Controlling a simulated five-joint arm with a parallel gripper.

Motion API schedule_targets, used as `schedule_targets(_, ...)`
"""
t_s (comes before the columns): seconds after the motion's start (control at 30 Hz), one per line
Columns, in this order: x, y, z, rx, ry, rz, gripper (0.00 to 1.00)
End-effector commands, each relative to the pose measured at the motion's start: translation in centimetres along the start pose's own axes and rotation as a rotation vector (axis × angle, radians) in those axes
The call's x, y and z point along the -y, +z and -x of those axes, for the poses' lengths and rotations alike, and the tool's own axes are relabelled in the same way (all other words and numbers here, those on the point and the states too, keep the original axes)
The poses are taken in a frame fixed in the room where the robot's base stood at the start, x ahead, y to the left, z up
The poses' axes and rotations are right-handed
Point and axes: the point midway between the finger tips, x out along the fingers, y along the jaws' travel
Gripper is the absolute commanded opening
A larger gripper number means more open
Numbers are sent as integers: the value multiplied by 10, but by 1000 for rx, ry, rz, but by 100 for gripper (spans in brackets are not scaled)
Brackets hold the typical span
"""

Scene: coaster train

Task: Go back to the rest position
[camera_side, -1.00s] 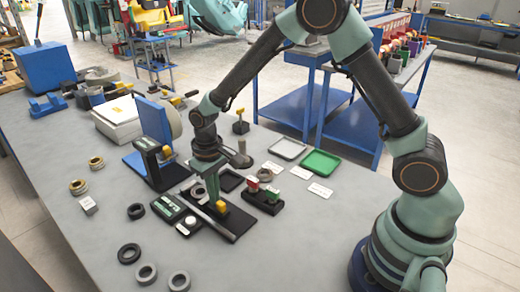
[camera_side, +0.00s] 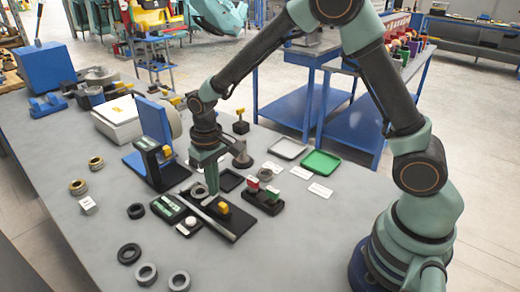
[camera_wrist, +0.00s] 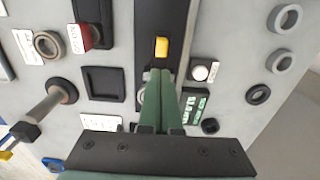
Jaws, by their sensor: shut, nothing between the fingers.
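My gripper (camera_side: 211,188) points down over the middle of the workbench (camera_side: 80,240), its green fingers together and empty. It hangs just above or beside the black rail (camera_side: 234,222), which carries a yellow block (camera_side: 223,208). In the wrist view my gripper (camera_wrist: 160,75) shows with its fingertips pressed together, just short of the yellow block (camera_wrist: 161,47). The fingers hide part of the black rail there. I cannot tell the exact gap between the fingertips and the rail.
A green tray (camera_side: 321,162) and a grey tray (camera_side: 288,148) lie behind. A blue stand (camera_side: 154,125) is at the left.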

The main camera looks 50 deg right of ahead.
Motion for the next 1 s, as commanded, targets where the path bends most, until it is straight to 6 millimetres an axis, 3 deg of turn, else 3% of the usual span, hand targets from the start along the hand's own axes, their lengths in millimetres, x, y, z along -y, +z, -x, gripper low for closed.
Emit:
schedule_targets(0.6, -2, -1, 15, -9, -2, -1, 0)
schedule_targets(0.77, -13, 5, 48, -63, -12, -3, 0)
schedule_targets(1.0, -39, 34, 112, -186, -25, -3, 0)
